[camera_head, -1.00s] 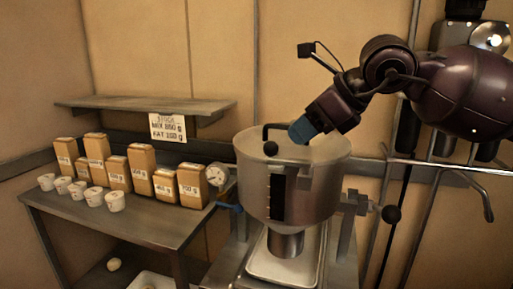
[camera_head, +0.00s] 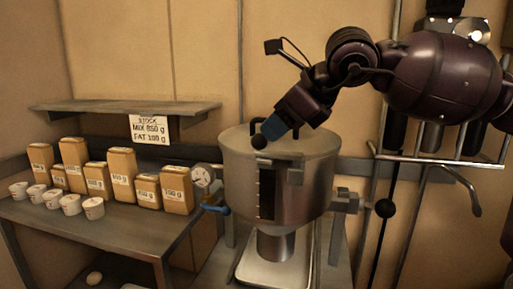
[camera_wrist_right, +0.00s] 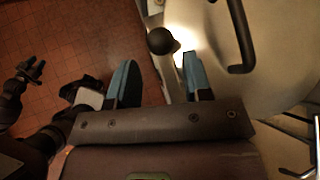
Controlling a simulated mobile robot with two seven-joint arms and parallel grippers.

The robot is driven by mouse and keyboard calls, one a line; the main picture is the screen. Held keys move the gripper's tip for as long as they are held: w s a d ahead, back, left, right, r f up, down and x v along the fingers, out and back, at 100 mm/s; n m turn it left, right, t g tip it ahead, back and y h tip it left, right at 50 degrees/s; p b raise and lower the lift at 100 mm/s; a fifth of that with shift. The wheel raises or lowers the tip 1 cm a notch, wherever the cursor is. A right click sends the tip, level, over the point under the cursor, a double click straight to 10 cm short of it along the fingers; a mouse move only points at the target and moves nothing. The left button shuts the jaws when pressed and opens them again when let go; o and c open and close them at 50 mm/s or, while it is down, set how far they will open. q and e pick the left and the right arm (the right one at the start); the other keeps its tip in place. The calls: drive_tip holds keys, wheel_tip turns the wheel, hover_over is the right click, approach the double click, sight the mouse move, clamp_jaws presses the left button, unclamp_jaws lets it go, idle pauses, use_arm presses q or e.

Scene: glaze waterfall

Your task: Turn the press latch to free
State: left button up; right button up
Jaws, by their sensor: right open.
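The press is a grey metal pot (camera_head: 240,190) with a pale lid and a dark level strip on its front. A black ball knob (camera_head: 259,142), which looks like the latch's end, sits at the lid's front edge. The latch's arm is mostly hidden.
A dark bar handle (camera_wrist_right: 242,38) stands on the lid, right of the fingers. A dial gauge (camera_head: 202,176) and blue lever (camera_head: 215,209) are at the pot's left. A bench (camera_head: 120,229) holds cartons and cups. A tray (camera_head: 268,271) lies below the pot.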

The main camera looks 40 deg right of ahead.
sight(258, 141)
drive_tip(key=b+x, duration=0.1)
drive_tip(key=x, duration=0.2)
drive_tip(key=shift+b+x, duration=0.4)
drive_tip(key=shift+x, duration=1.25)
drive_tip(key=shift+c, duration=0.2)
clamp_jaws()
drive_tip(key=shift+w, duration=0.1)
